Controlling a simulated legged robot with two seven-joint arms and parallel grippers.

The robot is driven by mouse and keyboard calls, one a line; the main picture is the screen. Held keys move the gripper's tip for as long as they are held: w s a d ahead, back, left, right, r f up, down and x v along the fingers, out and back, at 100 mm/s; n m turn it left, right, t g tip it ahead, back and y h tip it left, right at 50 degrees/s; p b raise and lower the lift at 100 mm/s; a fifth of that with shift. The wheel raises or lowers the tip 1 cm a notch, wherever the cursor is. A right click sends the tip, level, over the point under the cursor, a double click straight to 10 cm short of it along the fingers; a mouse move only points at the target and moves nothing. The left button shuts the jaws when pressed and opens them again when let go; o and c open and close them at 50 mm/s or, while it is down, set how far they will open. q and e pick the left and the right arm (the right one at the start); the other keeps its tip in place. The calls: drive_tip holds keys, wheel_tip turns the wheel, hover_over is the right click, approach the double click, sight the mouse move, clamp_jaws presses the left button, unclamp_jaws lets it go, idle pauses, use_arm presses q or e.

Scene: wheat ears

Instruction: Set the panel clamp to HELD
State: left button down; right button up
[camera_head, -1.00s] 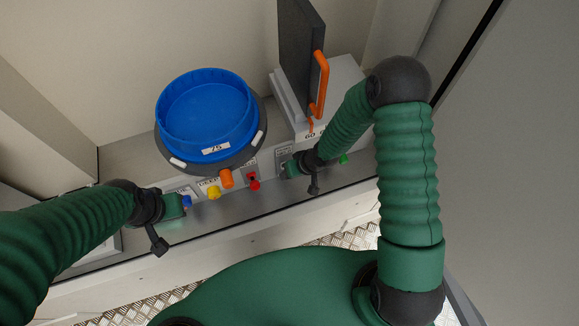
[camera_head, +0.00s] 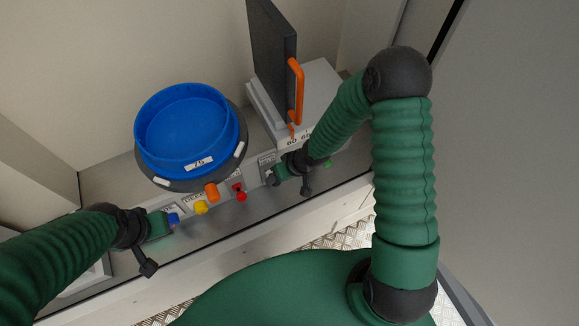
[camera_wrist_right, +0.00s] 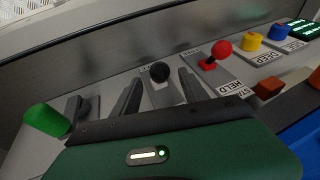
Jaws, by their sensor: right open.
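On the control panel, in the right wrist view, a red ball lever (camera_wrist_right: 220,50) stands on a grey plate with HELD (camera_wrist_right: 228,88) printed at its near end. A black ball lever (camera_wrist_right: 160,72) stands on the plate beside it. My right gripper (camera_wrist_right: 159,79) is open, with one finger on each side of the black ball in this view; contact is not clear. In the head view the right gripper (camera_head: 270,178) hides that lever, and the red lever (camera_head: 240,192) is to its left. My left gripper (camera_head: 166,221) is by the blue knob (camera_head: 174,218); its jaws are unclear.
A blue basin (camera_head: 190,165) sits in a dark ring behind the panel, with an orange knob (camera_head: 212,192) in front. A dark upright plate with an orange handle (camera_head: 298,90) stands at right. Yellow (camera_wrist_right: 251,40) and green knobs (camera_wrist_right: 46,119) flank the levers.

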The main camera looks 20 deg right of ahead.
drive_tip(key=p+v, duration=0.4)
drive_tip(key=v, duration=0.8)
drive_tip(key=shift+d+r, duration=0.15)
drive_tip(key=shift+d, duration=0.05)
drive_tip(key=shift+s, duration=0.1)
